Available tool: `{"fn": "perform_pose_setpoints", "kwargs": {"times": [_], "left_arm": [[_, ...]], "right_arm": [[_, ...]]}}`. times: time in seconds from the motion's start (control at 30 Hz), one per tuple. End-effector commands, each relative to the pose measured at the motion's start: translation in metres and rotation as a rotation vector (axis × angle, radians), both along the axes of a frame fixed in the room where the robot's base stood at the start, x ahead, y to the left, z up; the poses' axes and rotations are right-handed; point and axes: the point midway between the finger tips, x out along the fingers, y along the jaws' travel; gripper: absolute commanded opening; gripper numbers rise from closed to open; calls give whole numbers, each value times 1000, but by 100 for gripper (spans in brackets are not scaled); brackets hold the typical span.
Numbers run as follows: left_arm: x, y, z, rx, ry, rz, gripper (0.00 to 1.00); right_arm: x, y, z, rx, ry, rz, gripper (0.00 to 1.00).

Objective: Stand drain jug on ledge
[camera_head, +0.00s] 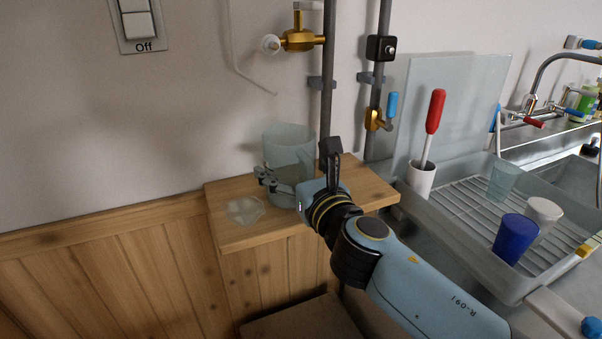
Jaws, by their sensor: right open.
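The drain jug (288,142) is a clear, pale greenish vessel. It appears upright on the wooden ledge (236,237), below the pipes. My right gripper (268,181) is open at the front of the jug, its fingers reaching left across the jug's lower part. The gripper and wrist hide part of the jug's base and right side, so I cannot tell whether the fingers touch it. My left gripper is not in view.
A clear flat piece (245,210) lies on the ledge's left part. Two vertical pipes carry a brass tap (298,40) and a blue-handled valve (377,119). At right, a drying rack (460,200) holds a blue cup (514,240) and other cups. A red-handled tool (435,112) stands in a white cup.

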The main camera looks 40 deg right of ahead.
Motion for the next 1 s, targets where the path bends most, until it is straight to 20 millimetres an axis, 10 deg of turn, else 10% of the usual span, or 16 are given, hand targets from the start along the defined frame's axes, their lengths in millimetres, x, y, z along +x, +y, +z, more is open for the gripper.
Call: {"fn": "perform_pose_setpoints", "kwargs": {"times": [0.5,1.0], "left_arm": [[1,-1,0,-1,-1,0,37],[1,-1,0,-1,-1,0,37]], "right_arm": [[-95,23,0,2,3,-1,100],[-115,28,1,1,0,1,100]]}}
